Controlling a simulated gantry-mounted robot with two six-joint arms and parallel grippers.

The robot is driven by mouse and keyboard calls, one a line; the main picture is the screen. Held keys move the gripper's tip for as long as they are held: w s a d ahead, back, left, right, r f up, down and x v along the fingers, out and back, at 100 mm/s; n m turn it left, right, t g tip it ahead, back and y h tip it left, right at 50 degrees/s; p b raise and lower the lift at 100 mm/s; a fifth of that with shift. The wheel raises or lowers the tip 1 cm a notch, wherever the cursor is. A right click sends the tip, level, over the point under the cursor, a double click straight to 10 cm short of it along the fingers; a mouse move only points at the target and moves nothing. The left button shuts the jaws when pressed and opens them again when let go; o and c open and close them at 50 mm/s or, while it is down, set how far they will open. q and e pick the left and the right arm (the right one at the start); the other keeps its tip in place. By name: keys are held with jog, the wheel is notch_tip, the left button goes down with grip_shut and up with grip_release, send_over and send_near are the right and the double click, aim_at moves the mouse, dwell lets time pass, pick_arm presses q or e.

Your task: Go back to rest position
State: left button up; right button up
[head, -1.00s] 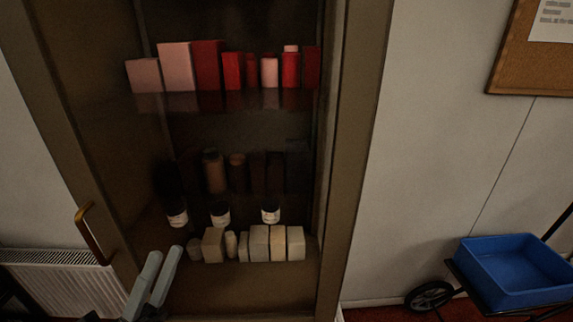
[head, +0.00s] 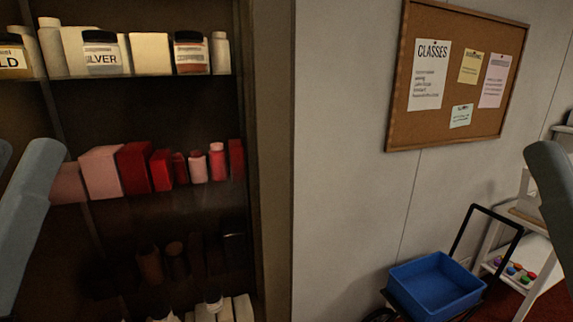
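My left gripper (head: 15,170) is at the left edge of the head view, close to the camera and in front of the cupboard shelves. Two grey-blue fingers show apart, with nothing seen between them, and the picture edge cuts off one of them. At the right edge a single grey-blue finger of my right gripper (head: 555,190) shows. Its other finger is out of view, so its opening cannot be told.
The open cupboard (head: 268,200) holds white jars on top, red and pink boxes (head: 133,168) and bottles in the middle, dark items below. A corkboard (head: 460,125) hangs on the wall. A blue bin (head: 437,285) sits on a cart, beside a white shelf unit (head: 541,265).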

notch_tip(320, 180, up, 28)
jog(key=p, duration=2.4)
jog(key=shift+f, duration=0.2)
